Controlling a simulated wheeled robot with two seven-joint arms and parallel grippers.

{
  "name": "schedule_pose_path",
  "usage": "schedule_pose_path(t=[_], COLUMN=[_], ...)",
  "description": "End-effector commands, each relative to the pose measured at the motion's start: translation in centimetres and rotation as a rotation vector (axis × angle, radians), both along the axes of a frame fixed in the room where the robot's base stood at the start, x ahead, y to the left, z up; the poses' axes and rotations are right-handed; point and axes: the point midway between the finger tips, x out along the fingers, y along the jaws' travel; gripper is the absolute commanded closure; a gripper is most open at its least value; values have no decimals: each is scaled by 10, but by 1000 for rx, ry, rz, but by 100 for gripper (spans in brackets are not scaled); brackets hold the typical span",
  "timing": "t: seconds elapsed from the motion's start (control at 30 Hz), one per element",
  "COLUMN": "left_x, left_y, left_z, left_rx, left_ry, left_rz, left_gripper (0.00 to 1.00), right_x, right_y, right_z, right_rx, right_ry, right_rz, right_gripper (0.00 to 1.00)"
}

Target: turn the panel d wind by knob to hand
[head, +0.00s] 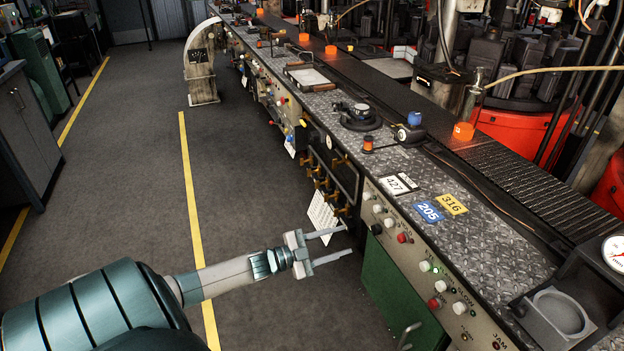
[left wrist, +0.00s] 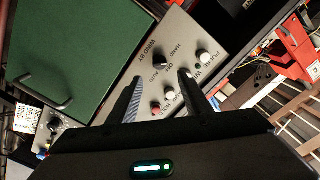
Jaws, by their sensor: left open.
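The left wrist view shows a light panel (left wrist: 203,30) with the lettering "WIND BY" and a black knob (left wrist: 161,64). The labels HAND, OFF and AUTO stand around the knob; I cannot tell which one it points to. In the head view a black knob (head: 376,229) sits low on the panel (head: 385,196), above the green door. My left gripper (head: 347,241) is open and empty, in front of the machine and a little left of this knob. In the left wrist view its fingers (left wrist: 162,80) point toward the panel, either side of the knob, apparently not touching it. My right gripper is not in view.
White and red buttons (head: 402,238) sit beside the knob. A green door (head: 392,290) with a metal handle is below the panel. A hanging paper sheet (head: 322,217) and orange-handled valves (head: 330,190) are near the left gripper. The grey floor (head: 240,190) is clear to the left.

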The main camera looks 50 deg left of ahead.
Motion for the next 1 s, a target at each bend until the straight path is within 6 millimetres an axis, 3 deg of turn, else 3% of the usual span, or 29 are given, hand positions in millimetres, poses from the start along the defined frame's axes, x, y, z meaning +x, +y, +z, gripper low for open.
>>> schedule_pose_path(t=[0.3, 0.5, 1.0], left_x=[-47, -65, -72], left_y=[19, 27, 30], left_z=[-2, -1, 0], left_rx=[1, 0, -1], left_ry=[3, 2, 1], left_rz=[0, 0, 1], left_gripper=[55, 55, 55], right_x=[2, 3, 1], right_y=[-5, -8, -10], right_z=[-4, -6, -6], right_rx=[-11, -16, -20], right_ry=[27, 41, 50], right_rz=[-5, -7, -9], right_gripper=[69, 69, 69])
